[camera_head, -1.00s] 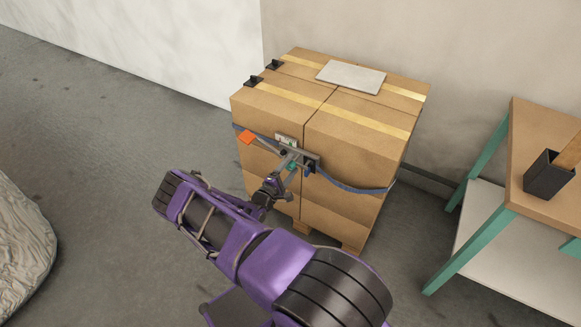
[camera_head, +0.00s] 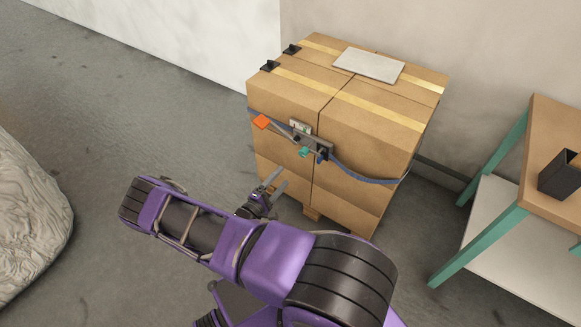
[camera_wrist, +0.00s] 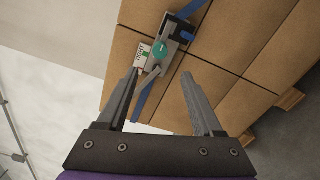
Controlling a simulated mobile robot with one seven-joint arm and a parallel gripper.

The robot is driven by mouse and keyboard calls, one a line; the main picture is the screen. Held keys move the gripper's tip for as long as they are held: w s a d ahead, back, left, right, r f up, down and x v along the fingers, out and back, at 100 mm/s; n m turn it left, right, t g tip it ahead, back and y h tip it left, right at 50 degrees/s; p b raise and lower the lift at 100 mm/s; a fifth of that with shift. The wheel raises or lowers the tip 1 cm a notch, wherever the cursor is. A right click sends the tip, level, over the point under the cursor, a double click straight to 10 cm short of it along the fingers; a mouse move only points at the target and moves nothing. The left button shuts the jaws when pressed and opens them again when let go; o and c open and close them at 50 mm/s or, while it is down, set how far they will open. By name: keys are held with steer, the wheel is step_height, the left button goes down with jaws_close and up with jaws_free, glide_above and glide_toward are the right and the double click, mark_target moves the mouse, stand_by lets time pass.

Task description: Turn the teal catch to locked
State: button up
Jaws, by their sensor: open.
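The teal catch (camera_head: 304,152) sits on a grey metal ratchet buckle (camera_head: 314,143) on the front of the stacked boxes. In the wrist view the teal catch (camera_wrist: 160,50) shows as a round knob on the buckle, ahead of my fingers. A small label with a green mark (camera_wrist: 143,53) is beside it, its text too small to read. My gripper (camera_head: 278,180) is open and empty, below and to the left of the catch and apart from it. In the wrist view its two fingers (camera_wrist: 162,85) stand wide apart with nothing between them.
A blue strap (camera_head: 360,178) runs around the cardboard boxes (camera_head: 365,140), with an orange tag (camera_head: 262,121) on its left part. A wooden table (camera_head: 545,150) with teal legs and a black holder (camera_head: 561,174) stands at right. A wrapped bundle (camera_head: 30,200) lies at left. Floor between is clear.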

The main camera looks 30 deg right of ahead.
steer(key=shift+v, duration=1.5)
